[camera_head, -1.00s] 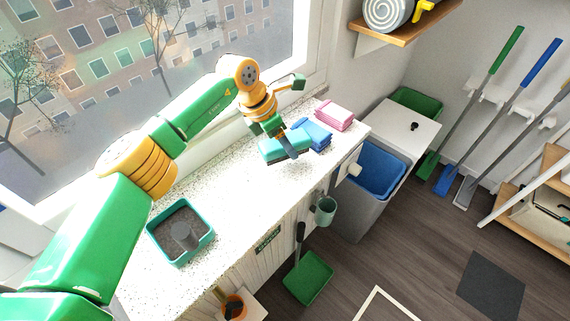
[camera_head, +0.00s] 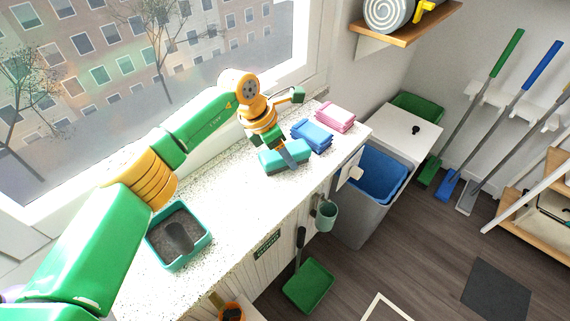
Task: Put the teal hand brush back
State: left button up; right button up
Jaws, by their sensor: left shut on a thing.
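My left gripper (camera_head: 287,155) is over the counter and shut on a teal block with a darker underside, which looks like the teal hand brush (camera_head: 270,161). The grey finger crosses the brush's top and hides part of it. The brush is low over the speckled counter (camera_head: 228,190), close in front of the blue cloths; I cannot tell whether it touches the counter. A teal-rimmed tray (camera_head: 206,243) with a grey inside sits nearer on the counter, below my left arm, with a dark grey shape in it. My right gripper is not in view.
Folded blue cloths (camera_head: 311,135) and pink cloths (camera_head: 335,116) lie behind the brush, below the window. A grey bin with a blue inside (camera_head: 378,172) stands past the counter's end. A green mug (camera_head: 326,215) hangs at the counter front. Counter between tray and brush is clear.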

pick_arm(q)
jog(key=shift+f, duration=0.3)
jog(key=o, duration=1.5)
jog(key=shift+o, duration=0.2)
jog(key=shift+r, duration=0.2)
notch_tip(320, 180, up, 10)
jog(key=p, duration=0.7)
jog(key=shift+f, duration=0.1)
